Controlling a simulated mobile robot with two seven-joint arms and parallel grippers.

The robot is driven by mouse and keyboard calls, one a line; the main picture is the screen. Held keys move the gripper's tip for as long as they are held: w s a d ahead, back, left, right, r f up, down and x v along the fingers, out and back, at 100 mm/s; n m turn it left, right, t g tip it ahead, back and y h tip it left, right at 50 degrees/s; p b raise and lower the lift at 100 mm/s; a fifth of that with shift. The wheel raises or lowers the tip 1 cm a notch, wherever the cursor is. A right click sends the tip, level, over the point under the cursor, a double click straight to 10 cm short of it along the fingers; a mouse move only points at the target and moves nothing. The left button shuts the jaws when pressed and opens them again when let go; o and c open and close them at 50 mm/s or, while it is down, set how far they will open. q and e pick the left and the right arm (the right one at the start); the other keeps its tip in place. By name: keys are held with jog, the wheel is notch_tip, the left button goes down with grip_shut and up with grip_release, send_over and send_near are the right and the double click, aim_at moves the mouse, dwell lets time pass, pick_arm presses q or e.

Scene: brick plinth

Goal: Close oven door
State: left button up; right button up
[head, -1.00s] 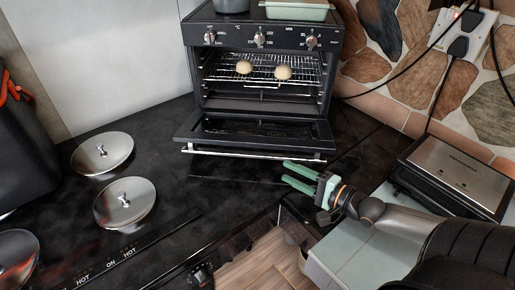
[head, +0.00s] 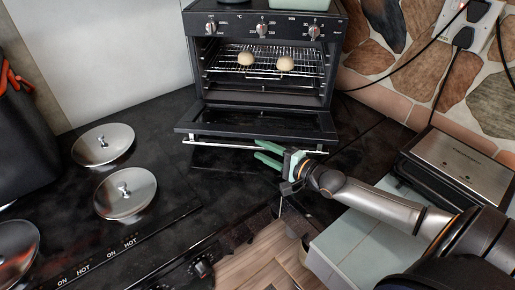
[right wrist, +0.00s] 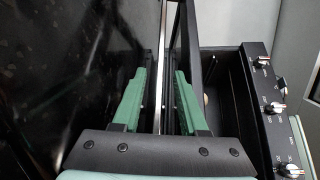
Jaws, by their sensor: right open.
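The small black oven (head: 265,28) stands at the back with its door (head: 262,122) folded down open. The door's silver handle (head: 215,143) runs along its front edge. My right gripper (head: 262,153) is open, its green fingers just at the front edge of the door, near the handle's right half. In the right wrist view, the handle bar (right wrist: 162,50) lines up with the gap between the two open fingers (right wrist: 160,88); I cannot tell how deep it sits between them. My left gripper is out of view.
Two pale buns (head: 285,63) lie on the oven rack. Metal burner lids (head: 125,192) sit on the black hob at left. A silver-topped grill (head: 465,163) stands at right, below the wall socket with cables. The black counter before the door is clear.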

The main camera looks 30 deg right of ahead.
jog(key=shift+x, duration=1.15)
jog(key=shift+c, duration=0.4)
grip_shut()
dwell(0.3)
